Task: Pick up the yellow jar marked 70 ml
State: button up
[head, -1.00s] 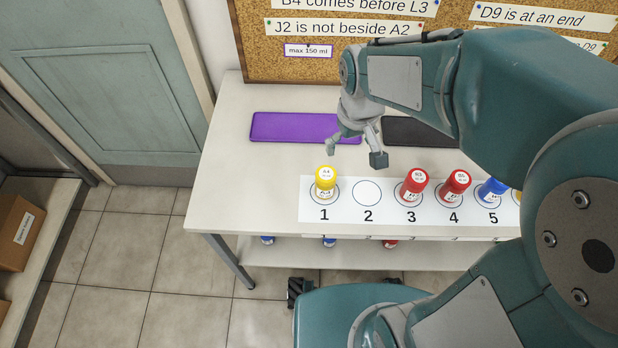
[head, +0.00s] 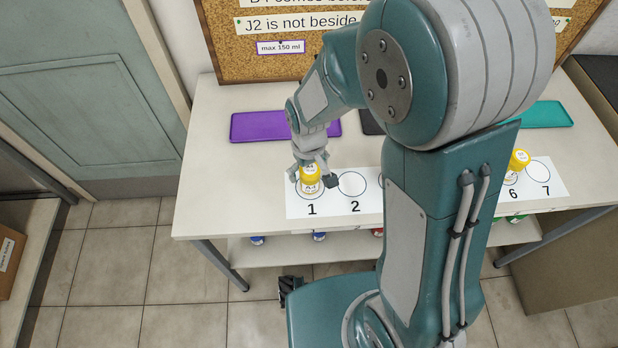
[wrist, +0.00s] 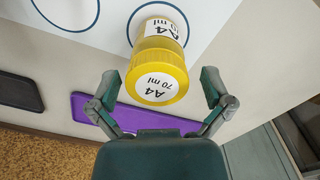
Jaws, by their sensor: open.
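The yellow-capped jar (head: 310,180) stands upright on the circle marked 1 of the white strip. In the wrist view the same jar (wrist: 156,72) shows a lid label reading A4, 70 ml. My gripper (head: 313,182) is open over the jar in the head view. In the wrist view its fingers (wrist: 163,90) are spread on either side of the lid, with a gap on both sides. The gripper does not hold the jar.
Circle 2 (head: 352,184) beside the jar is empty. Another yellow-capped jar (head: 519,160) stands near 6, and circle 7 (head: 538,172) is empty. A purple tray (head: 258,126) and a teal tray (head: 545,115) lie behind the strip. My arm hides the strip's middle.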

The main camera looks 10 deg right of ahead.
jog(key=shift+f, duration=0.75)
jog(key=shift+d, duration=0.1)
jog(key=c, duration=1.1)
